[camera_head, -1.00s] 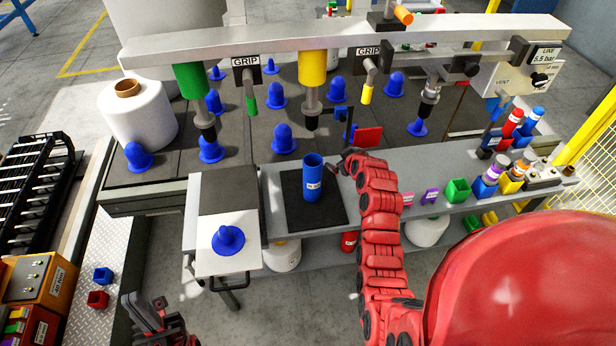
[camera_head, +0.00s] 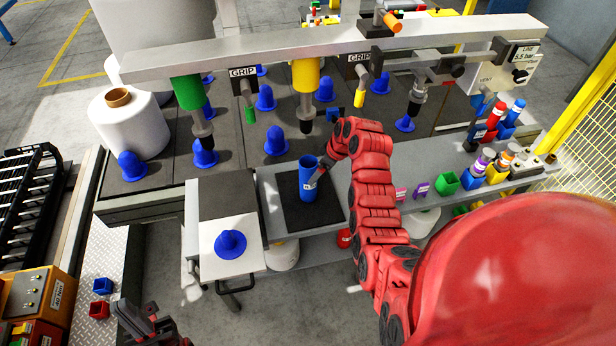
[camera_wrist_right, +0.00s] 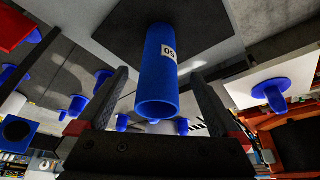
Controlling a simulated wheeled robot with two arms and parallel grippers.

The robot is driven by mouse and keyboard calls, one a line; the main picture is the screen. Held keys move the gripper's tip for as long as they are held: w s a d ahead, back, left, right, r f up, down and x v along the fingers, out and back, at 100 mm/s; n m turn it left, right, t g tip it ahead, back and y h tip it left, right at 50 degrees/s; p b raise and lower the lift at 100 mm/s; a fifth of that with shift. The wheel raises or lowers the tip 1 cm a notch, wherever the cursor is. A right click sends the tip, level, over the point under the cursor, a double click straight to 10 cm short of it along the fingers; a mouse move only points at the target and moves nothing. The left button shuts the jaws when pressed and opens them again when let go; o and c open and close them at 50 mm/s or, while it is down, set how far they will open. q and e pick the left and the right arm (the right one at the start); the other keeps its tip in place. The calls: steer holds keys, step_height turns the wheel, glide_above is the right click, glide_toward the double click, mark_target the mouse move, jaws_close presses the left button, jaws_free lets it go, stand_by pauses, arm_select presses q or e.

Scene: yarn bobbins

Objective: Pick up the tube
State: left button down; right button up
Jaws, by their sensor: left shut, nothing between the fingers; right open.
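The blue tube (camera_head: 308,182) stands upright on a dark mat (camera_head: 327,219) on the grey bench, with a white label on its side. It also shows in the right wrist view (camera_wrist_right: 157,78), with its open top toward the camera. My right gripper (camera_head: 322,172) is beside the tube's upper part, on its right. In the right wrist view my right gripper (camera_wrist_right: 160,80) is open, with one finger on each side of the tube; contact cannot be told. My left gripper (camera_head: 130,310) is low at the left, shut and empty, far from the tube.
A white plate (camera_head: 222,262) with a blue cone stands left of the mat. A metal beam (camera_head: 330,45) with hanging grips crosses behind. Small coloured boxes (camera_head: 446,181) and tubes stand on the bench at right. Several blue cones stand on the dark table behind.

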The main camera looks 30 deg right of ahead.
mark_target(306, 167)
steer(key=shift+w+a+r+p, duration=0.1)
steer(key=shift+w+a+p, duration=0.3)
steer(key=shift+w, duration=0.45)
steer(key=shift+w+a+p, duration=0.25)
steer(key=shift+w+a, duration=0.2)
steer(key=shift+w, duration=0.15)
steer(key=shift+w+a+p, duration=0.2)
steer(key=shift+w+a, duration=0.2)
steer(key=shift+w, duration=0.2)
steer(key=shift+x, duration=0.95)
steer(key=shift+w+f, duration=0.1)
steer(key=shift+f, duration=0.5)
jaws_close()
